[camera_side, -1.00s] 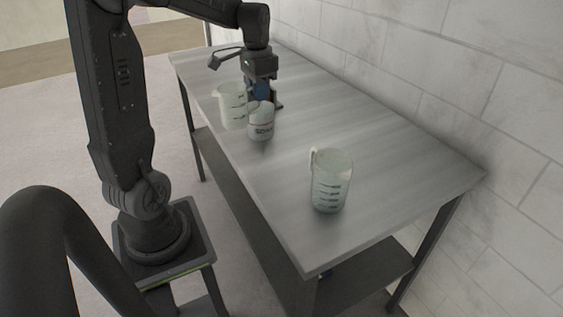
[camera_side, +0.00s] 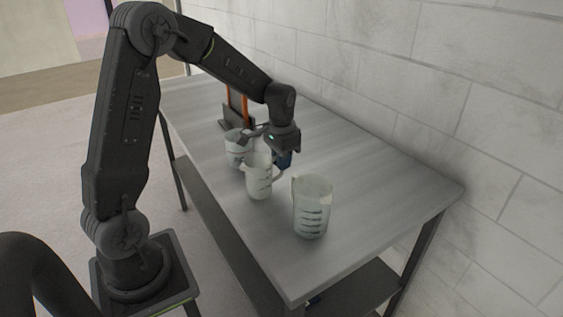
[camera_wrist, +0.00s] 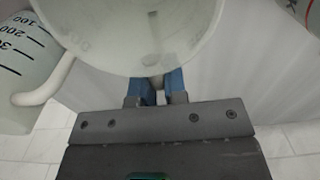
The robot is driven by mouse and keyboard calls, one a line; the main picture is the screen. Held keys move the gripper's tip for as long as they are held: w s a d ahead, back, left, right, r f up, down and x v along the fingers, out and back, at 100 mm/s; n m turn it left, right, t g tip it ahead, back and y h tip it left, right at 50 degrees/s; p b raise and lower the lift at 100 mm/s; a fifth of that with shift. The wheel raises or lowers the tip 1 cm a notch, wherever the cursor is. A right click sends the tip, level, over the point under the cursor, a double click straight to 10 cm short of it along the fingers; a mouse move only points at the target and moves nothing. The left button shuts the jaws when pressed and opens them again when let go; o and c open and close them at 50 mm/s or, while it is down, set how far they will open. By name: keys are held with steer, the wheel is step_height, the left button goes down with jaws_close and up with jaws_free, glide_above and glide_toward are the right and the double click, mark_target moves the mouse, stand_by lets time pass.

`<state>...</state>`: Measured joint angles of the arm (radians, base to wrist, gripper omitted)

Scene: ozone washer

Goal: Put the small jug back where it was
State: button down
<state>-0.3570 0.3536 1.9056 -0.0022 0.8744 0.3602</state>
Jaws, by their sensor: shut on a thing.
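The small jug (camera_side: 259,180) is pale, see-through and upright, between two other vessels in the side view. In the wrist view its wide round body (camera_wrist: 140,32) fills the top middle. My gripper (camera_side: 284,160) is to its right, with blue fingers (camera_wrist: 156,92) shut at its handle, which the fingers partly hide. I cannot tell whether its base touches the table. A larger marked jug (camera_side: 313,210) stands nearer the side camera; a jug with measuring marks and a handle (camera_wrist: 25,65) shows at left in the wrist view.
A pale container (camera_side: 237,149) stands close behind the small jug, partly hidden. A dark stand with an orange part (camera_side: 238,108) is farther back. The grey table (camera_side: 400,185) is clear at right, up to the tiled wall (camera_side: 430,90).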

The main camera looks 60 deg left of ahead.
steer(key=shift+f, duration=0.35)
steer(key=shift+f, duration=0.1)
steer(key=c, duration=1.2)
jaws_free()
steer(key=shift+o, duration=0.2)
